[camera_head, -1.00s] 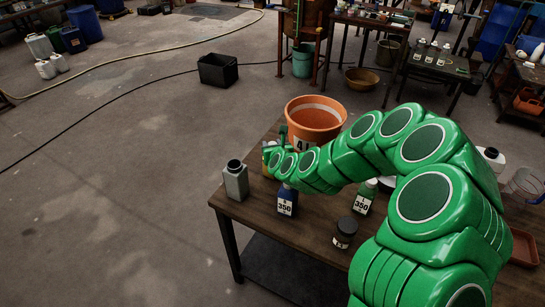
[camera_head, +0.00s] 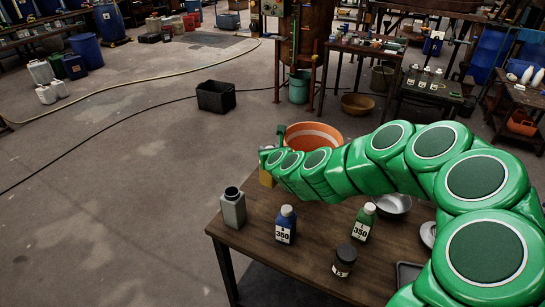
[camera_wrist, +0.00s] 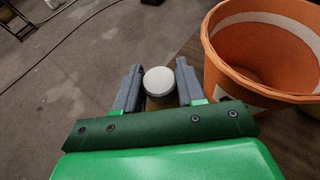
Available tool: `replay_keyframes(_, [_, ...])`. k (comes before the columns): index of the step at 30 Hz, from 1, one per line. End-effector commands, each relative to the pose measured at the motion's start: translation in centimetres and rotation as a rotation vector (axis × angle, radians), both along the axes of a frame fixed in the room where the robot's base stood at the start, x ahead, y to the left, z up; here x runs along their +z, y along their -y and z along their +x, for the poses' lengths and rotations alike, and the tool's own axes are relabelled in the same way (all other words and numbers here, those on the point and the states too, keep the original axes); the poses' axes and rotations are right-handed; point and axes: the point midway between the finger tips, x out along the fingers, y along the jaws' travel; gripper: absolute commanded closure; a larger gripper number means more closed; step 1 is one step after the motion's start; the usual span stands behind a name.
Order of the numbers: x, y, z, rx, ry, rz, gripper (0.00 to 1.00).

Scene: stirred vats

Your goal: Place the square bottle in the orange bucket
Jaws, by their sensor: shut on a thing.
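My gripper (camera_wrist: 159,90) is shut on a bottle with a pale round cap (camera_wrist: 159,81); the cap sits between the two grey fingers. A bit of the bottle's yellow body (camera_head: 266,179) shows under my gripper in the head view, the rest hidden by the arm. Its square shape cannot be made out. The orange bucket (camera_head: 313,132) stands on the table to the right of my gripper, its lower part behind my arm. The wrist view shows the open bucket (camera_wrist: 268,75) to the right of the fingers. The bottle is outside the bucket.
On the wooden table (camera_head: 258,243) stand a grey square-sided bottle (camera_head: 233,211), a blue bottle (camera_head: 285,228), a green bottle (camera_head: 363,224), a dark jar (camera_head: 344,262) and a metal bowl (camera_head: 394,205). A black bin (camera_head: 215,98) is on the floor behind.

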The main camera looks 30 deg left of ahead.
Motion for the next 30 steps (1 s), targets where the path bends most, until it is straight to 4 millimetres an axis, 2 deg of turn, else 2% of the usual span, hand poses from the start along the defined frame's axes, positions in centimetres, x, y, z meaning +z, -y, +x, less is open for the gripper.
replay_keyframes(8, [1.8, -0.4, 1.4, -0.078, 0.002, -0.001, 1.00])
replay_keyframes(19, [6.2, -0.9, 4.8, -0.309, 0.003, 0.005, 1.00])
replay_keyframes(30, [10.5, -0.8, 6.3, -0.512, 0.000, 0.004, 1.00])
